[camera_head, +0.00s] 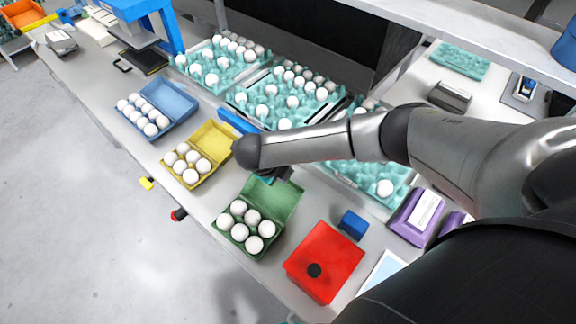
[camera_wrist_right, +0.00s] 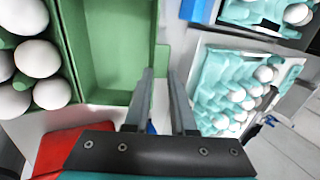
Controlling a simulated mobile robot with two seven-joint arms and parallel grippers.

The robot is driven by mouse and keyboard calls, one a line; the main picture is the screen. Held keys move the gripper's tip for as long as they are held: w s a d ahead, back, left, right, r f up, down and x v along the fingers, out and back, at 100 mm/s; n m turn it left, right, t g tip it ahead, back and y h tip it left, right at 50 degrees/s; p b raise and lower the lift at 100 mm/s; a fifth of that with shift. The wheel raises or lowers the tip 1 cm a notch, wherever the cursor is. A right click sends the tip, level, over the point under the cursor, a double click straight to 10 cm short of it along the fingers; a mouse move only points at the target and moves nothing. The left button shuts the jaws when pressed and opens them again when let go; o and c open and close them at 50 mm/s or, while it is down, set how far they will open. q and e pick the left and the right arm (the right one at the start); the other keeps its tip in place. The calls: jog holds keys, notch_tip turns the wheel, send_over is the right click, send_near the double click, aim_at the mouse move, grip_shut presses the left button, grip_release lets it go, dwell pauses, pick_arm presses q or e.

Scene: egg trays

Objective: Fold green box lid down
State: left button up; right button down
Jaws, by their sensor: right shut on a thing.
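The green egg box (camera_head: 227,232) stands open on the table in the head view, with several white eggs in its base. Its lid (camera_head: 277,198) is raised on the far side, and the lid's hollow inside shows in the wrist view (camera_wrist_right: 108,45). My right gripper (camera_wrist_right: 162,78) is at the lid's outer edge, its two fingers on either side of the lid wall and shut on it. In the head view, my right arm's wrist hides most of the gripper (camera_head: 272,174). My left gripper is not in view.
A red box (camera_head: 325,258) is closed beside the green box, with a small blue block (camera_head: 353,223) near it. Open yellow (camera_head: 212,135) and blue (camera_head: 172,98) egg boxes stand to the left. Teal egg trays (camera_head: 240,98) line the back.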

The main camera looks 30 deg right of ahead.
jog(key=shift+s+a+r+t+h+p, duration=0.2)
jog(key=shift+a+r+h+p, duration=0.25)
jog(key=shift+p, duration=0.1)
jog(key=shift+s+a+r+t+h+p, duration=0.2)
jog(key=shift+a+r+h+p, duration=0.15)
jog(key=shift+r+h+p, duration=0.15)
jog(key=shift+s+a+r+t+h+p, duration=0.25)
jog(key=shift+a+t+h+p, duration=0.15)
jog(key=shift+a+h+p, duration=0.2)
